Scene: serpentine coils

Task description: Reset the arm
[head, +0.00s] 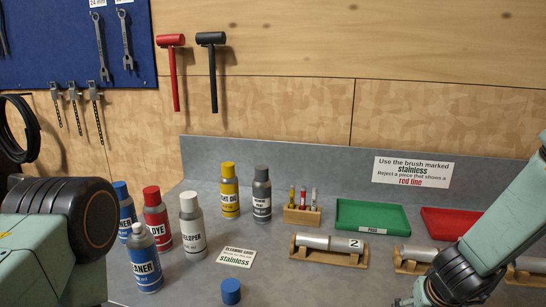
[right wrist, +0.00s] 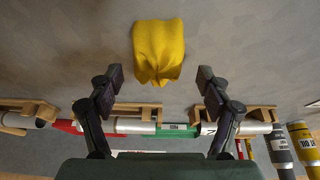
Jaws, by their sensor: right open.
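My right arm (head: 485,235) comes in from the right in the head view and reaches down to the bottom edge; its gripper lies outside that view. In the right wrist view my right gripper (right wrist: 160,78) is open, with its two dark fingers spread wide and nothing between them. A crumpled yellow cloth (right wrist: 158,52) lies on the grey bench beyond the fingertips, apart from them. My left arm (head: 60,235) shows at the left edge of the head view; its gripper is out of sight.
Several bottles, including a blue cleaner bottle (head: 144,262), stand at left beside a loose blue cap (head: 231,291). Metal cylinders rest on wooden stands (head: 300,252). A brush block (head: 302,216), a green tray (head: 373,232) and a red tray (head: 447,212) stand behind.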

